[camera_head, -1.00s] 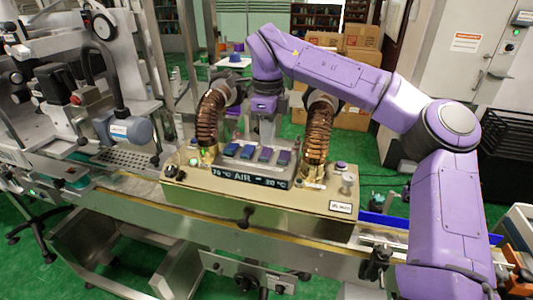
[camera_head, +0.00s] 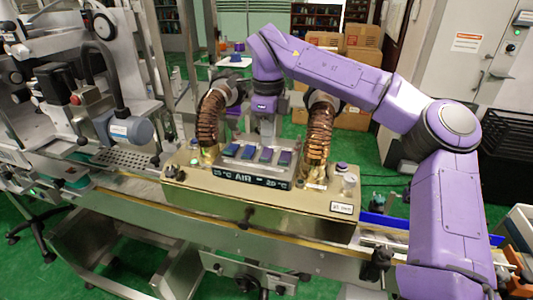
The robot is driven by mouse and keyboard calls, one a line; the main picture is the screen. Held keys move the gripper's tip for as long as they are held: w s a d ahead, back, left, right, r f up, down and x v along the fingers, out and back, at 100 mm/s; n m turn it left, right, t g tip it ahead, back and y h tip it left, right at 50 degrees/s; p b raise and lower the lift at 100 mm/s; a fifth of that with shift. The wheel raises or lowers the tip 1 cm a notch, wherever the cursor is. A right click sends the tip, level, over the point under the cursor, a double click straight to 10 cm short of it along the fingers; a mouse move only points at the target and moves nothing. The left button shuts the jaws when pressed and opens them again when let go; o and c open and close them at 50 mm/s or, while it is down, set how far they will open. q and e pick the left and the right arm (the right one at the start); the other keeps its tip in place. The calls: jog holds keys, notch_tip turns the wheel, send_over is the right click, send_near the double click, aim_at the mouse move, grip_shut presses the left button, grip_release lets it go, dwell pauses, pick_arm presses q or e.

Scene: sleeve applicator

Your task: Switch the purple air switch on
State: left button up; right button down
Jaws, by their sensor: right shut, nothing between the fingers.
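My right gripper (camera_head: 267,138), on the purple arm, points down behind and above the row of switches. It is shut and holds nothing. It appears a little left of the purple switch; whether it touches anything is too small to tell. My left gripper is not in view.
Two ribbed copper-coloured hoses (camera_head: 210,119) and (camera_head: 319,135) rise on either side of the switch row. The beige machine box (camera_head: 270,205) has knobs at both ends. A blue motor (camera_head: 131,130) stands on the machine at left.

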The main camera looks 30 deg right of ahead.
aim_at(268, 150)
jog(key=shift+f+b, duration=0.65)
jog(key=shift+f, duration=0.35)
dwell(0.7)
jog(key=shift+w+r, duration=0.1)
jog(key=shift+r, duration=0.05)
notch_tip(268, 150, up, 7)
jog(key=p, duration=0.7)
